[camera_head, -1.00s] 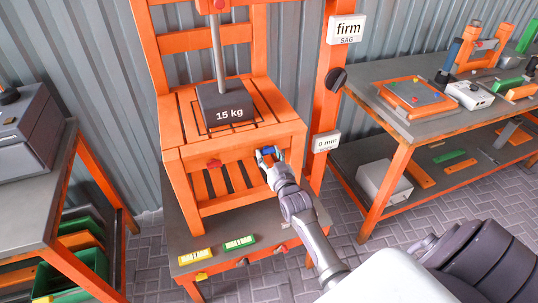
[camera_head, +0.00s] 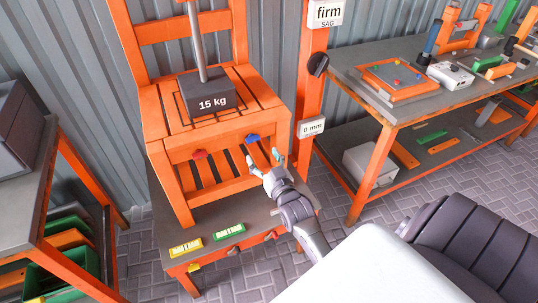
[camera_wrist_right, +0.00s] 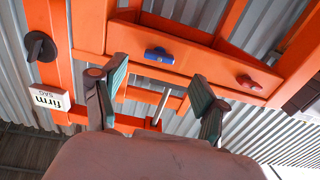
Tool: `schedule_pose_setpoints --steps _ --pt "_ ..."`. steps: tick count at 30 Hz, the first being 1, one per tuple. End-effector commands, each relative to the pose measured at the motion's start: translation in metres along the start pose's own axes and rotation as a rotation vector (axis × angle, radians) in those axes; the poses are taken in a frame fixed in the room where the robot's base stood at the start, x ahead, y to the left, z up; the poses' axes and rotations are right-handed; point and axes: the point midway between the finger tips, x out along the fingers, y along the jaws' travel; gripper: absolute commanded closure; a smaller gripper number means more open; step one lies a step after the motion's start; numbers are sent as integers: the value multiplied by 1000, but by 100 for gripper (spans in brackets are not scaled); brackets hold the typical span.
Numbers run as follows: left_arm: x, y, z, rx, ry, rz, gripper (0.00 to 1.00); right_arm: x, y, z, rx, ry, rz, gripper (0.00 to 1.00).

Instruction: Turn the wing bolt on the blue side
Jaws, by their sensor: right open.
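The blue wing bolt (camera_head: 252,138) sits on the front rail of the orange chair (camera_head: 225,128), to the right of a red wing bolt (camera_head: 199,154). My right gripper (camera_head: 264,160) is open and empty, just below and in front of the blue bolt, apart from it. In the right wrist view the blue bolt (camera_wrist_right: 159,55) lies beyond and between the two spread fingers (camera_wrist_right: 157,92), with the red bolt (camera_wrist_right: 250,83) to the right. My left gripper is not in view.
A 15 kg block (camera_head: 207,96) on a rod presses on the seat. An orange post beside the chair carries a "firm" sign (camera_head: 326,13), a black knob (camera_head: 318,64) and a "0 mm" sign (camera_head: 311,127). Yellow (camera_head: 186,248) and green (camera_head: 229,230) labelled blocks lie on the stand's front.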

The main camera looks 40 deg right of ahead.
Motion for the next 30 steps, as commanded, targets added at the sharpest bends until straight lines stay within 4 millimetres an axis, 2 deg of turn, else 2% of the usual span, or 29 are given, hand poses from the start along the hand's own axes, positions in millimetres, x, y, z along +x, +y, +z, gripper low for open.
schedule_pose_setpoints --steps 3,9,27,30 --pt "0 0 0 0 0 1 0 -24 0 1 1 -1 0 27" --pt "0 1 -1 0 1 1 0 -44 0 0 0 0 0 27" --pt "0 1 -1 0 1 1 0 -47 0 0 1 0 0 27" --pt "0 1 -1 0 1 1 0 -48 -3 10 0 -21 -6 27"
